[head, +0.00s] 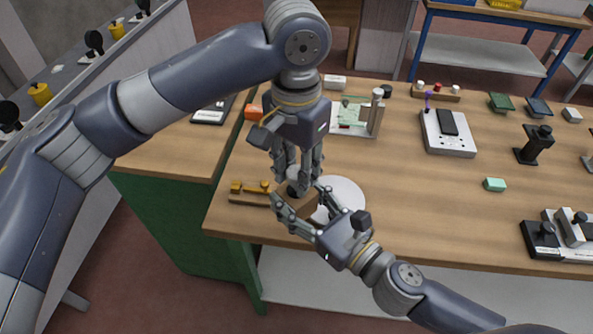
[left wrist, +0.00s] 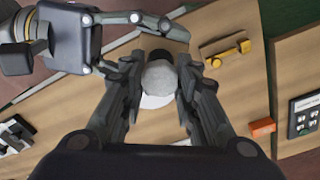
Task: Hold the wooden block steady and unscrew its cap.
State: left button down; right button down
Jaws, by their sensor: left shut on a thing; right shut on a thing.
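The wooden block (head: 298,206) is near the front edge of the table, between the two fingers of my right gripper (head: 299,197), which is shut on it from the front. The fingers hide much of the cap and block, so I cannot tell whether the cap is loose.
A white round disc (head: 346,191) lies beside the block on the table. A wooden strip with yellow fittings (head: 250,191) is to the left. An orange block (head: 254,112) and a white-based fixture (head: 350,118) are behind.

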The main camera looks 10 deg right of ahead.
pick_arm(q)
jog(key=shift+r, duration=0.4)
jog(key=shift+r, duration=0.1)
